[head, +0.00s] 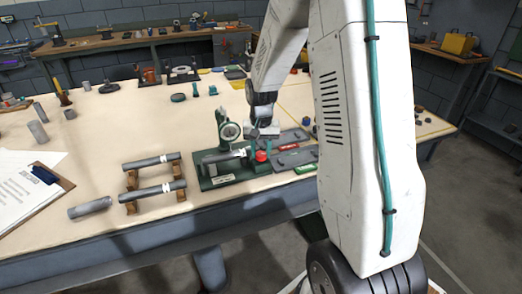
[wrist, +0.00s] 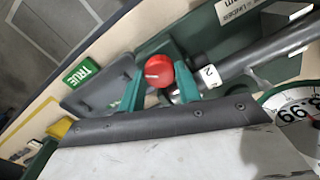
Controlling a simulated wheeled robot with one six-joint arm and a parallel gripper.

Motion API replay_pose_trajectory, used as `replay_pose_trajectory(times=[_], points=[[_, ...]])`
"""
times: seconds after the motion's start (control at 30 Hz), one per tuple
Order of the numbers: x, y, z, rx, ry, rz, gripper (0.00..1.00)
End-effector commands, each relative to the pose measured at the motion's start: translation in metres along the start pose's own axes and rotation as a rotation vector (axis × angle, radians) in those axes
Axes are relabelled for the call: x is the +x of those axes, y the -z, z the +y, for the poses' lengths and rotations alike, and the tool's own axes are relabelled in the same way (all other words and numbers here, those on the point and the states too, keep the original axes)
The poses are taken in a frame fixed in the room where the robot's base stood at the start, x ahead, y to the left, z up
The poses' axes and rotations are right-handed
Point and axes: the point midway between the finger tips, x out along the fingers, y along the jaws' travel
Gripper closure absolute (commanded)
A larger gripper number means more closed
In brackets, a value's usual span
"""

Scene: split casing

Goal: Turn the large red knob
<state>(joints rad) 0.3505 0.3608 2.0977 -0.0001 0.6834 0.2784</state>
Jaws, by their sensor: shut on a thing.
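The large red knob (wrist: 158,70) sits on the green gauge fixture (wrist: 215,28), beside a grey shaft (wrist: 265,50) with a white tag marked 2. The teal fingers of my gripper (wrist: 159,88) lie on both sides of the knob and are shut on it. In the head view the red knob (head: 261,156) shows at the right end of the fixture, with my gripper (head: 262,146) over it from above. The fingertips' exact contact is partly hidden. A round dial gauge (head: 230,131) stands upright on the fixture; its face (wrist: 295,115) is cut off in the wrist view.
A grey tray (wrist: 95,92) with a green TRUE label (wrist: 82,73) lies close beside the knob. Two tagged shafts (head: 150,161) rest on wooden stands left of the fixture. A loose grey cylinder (head: 90,208) and a clipboard (head: 45,175) lie farther left.

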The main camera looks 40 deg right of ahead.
Motion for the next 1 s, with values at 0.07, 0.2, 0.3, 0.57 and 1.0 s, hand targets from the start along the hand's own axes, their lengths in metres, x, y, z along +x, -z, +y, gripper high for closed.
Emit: replay_pose_trajectory(times=[0.07, 0.2, 0.3, 0.57, 1.0], points=[[-0.001, 0.000, 0.000, 0.011, 0.000, 0.001, 0.89], [-0.001, 0.001, 0.000, 0.018, 0.000, 0.001, 0.89], [-0.001, 0.001, 0.000, 0.019, 0.000, 0.002, 0.89], [-0.001, 0.001, 0.000, 0.018, 0.000, 0.002, 0.47], [-0.014, 0.001, 0.000, 0.017, 0.001, 0.003, 0.45]])
